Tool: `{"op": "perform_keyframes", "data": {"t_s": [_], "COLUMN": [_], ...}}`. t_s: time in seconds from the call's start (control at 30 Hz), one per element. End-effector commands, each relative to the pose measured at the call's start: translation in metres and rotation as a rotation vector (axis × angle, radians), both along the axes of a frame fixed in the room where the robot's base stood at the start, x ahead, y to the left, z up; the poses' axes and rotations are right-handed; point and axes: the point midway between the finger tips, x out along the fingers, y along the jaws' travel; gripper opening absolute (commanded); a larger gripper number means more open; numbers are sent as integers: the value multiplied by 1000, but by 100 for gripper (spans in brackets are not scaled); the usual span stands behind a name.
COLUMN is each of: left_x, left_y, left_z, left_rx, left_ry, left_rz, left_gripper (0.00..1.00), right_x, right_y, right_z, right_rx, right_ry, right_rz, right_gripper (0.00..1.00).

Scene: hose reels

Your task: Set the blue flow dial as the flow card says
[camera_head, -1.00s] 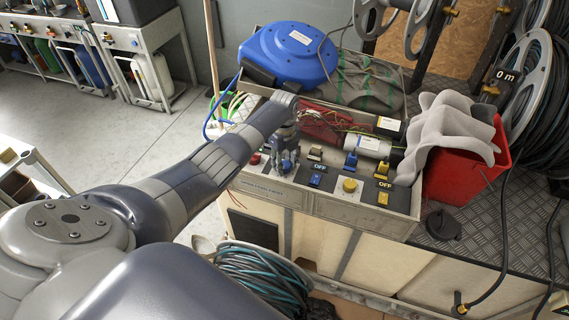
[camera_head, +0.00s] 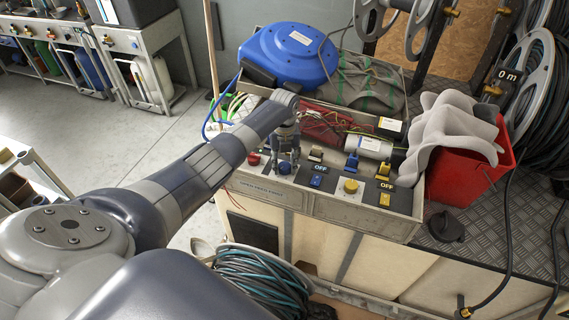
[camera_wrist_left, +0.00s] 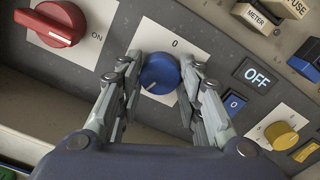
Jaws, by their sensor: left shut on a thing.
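The blue flow dial (camera_wrist_left: 160,73) is a round knob on a white plate marked 0 at its top edge. A pale pointer line on the knob points down and left in the wrist view. My left gripper (camera_wrist_left: 160,68) has a finger on each side of the dial and is shut on it. In the head view my left gripper (camera_head: 287,150) reaches down to the panel, and a bit of the dial (camera_head: 284,168) shows below the fingers. I cannot make out a readable flow card. My right gripper is not in view.
A red knob (camera_wrist_left: 58,22) marked ON sits left of the dial. A blue switch (camera_wrist_left: 235,103) under an OFF display (camera_wrist_left: 257,76) and a yellow knob (camera_wrist_left: 281,136) sit to the right. A red bin (camera_head: 465,175) and a blue reel (camera_head: 290,52) stand near the panel.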

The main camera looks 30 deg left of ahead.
Motion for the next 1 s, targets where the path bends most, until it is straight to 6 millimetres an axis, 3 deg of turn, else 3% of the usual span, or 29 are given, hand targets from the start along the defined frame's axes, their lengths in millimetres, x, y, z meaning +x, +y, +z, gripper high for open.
{"op": "perform_keyframes", "data": {"t_s": [0.37, 0.4, 0.47, 0.83, 1.0], "left_x": [1, 1, 1, 0, 1], "left_y": [0, 0, 0, 0, 0], "left_z": [1, 1, 1, 2, 21], "left_rx": [1, 1, 1, 1, 1], "left_ry": [-3, -3, -3, -1, -4], "left_rz": [-2, -2, -2, -2, -3], "left_gripper": [10, 43, 54, 54, 54], "right_x": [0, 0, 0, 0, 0], "right_y": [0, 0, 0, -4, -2], "right_z": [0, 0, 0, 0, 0], "right_rx": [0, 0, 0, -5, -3], "right_ry": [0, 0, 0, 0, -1], "right_rz": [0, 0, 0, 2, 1], "right_gripper": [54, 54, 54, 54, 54]}}
